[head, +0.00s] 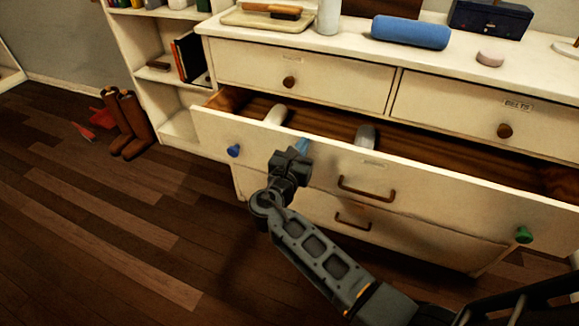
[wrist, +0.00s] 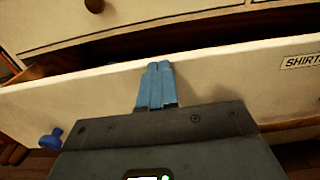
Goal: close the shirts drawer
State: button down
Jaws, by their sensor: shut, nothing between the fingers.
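The shirts drawer (head: 430,176) is a wide cream drawer, pulled out from the white dresser, with a brown bar handle (head: 366,188), a blue knob at its left and a green knob at its right. Its label (wrist: 301,61) reads "SHIRT" in the wrist view, cut off at the edge. My gripper (head: 301,146) is shut and empty, its blue fingers at the drawer's front panel, left of the handle. In the wrist view the fingertips (wrist: 160,68) overlap the panel near its top edge; I cannot tell if they touch. Rolled light items (head: 276,115) lie inside the drawer.
Two shut drawers with round knobs sit above, and another drawer with a bar handle (head: 352,221) below. A blue cylinder (head: 410,32) and a dark box (head: 489,17) stand on top. Brown boots (head: 127,125) stand at left; the wooden floor at front left is clear.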

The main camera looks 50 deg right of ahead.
jog(key=x, duration=1.1)
jog(key=shift+b, duration=0.45)
